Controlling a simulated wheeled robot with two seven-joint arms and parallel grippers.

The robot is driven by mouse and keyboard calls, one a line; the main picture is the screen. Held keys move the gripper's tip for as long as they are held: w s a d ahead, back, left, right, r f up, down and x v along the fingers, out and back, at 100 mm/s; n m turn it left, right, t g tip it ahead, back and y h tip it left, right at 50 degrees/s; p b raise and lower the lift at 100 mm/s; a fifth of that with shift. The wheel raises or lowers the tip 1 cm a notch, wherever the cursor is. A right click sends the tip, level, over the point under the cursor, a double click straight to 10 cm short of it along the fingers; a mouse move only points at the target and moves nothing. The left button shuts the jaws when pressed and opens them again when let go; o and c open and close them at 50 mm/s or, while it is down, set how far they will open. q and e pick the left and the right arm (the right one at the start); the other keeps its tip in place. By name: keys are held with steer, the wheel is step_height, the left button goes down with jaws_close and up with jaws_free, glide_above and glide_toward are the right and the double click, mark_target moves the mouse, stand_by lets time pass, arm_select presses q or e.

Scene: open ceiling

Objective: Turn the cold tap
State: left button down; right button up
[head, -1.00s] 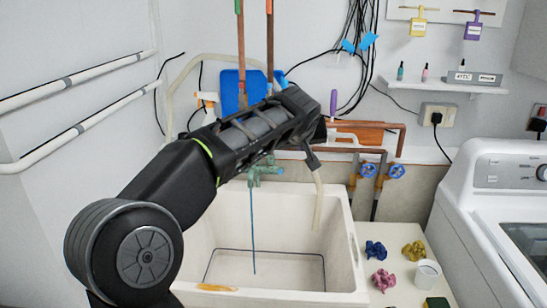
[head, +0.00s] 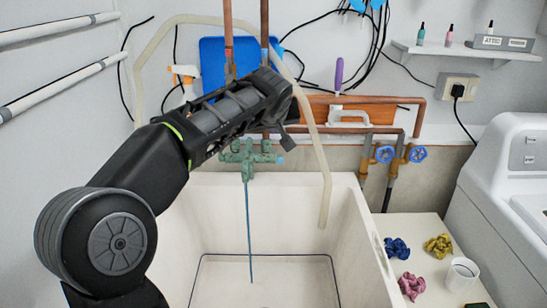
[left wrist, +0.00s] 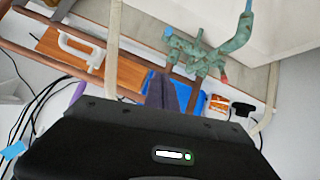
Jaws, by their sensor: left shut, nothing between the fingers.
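The green, weathered tap (head: 240,158) is on the wall above the white sink (head: 355,225). A thin blue line, tube or water, runs down from its spout. Its right end has a blue tip (head: 280,160) in the head view. The left wrist view shows the tap (left wrist: 205,57) upside down, with a blue tip (left wrist: 168,31) and a red tip (left wrist: 224,80). My left gripper (head: 289,144) is above and right of the tap, near the blue end. Its dark fingers (left wrist: 163,88) are together and empty; contact with the tap is not visible. My right gripper is not in view.
Two blue valve wheels (head: 418,154) sit on pipes to the right. A pale hose (head: 325,190) hangs into the sink beside my gripper. Copper pipes (head: 264,35), a blue board (head: 215,60) and a wooden board (head: 318,110) are behind. A washing machine (head: 490,190) stands right.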

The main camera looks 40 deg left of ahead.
mark_target(279, 158)
arm_select(q)
steer(key=shift+w+a+f, duration=0.1)
steer(key=shift+a+f, duration=0.15)
steer(key=shift+f, duration=0.2)
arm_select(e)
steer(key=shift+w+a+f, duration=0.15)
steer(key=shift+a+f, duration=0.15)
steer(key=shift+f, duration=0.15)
